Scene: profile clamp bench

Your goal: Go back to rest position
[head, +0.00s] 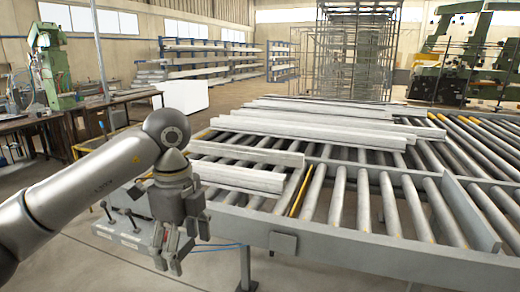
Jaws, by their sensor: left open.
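My left arm comes in from the left, and its gripper (180,240) hangs fingers down. The gripper is open, with nothing visible between its fingers. It is in front of the left end of the roller bench, beside a grey control panel (125,232) with levers that the gripper partly covers. My right gripper is not in view.
A roller conveyor bench (400,250) fills the middle and right. Several pale metal profiles (310,130) lie across its rollers. A green machine (50,65) and workbench stand at the left, with racks (205,55) behind. Open floor shows at the front left.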

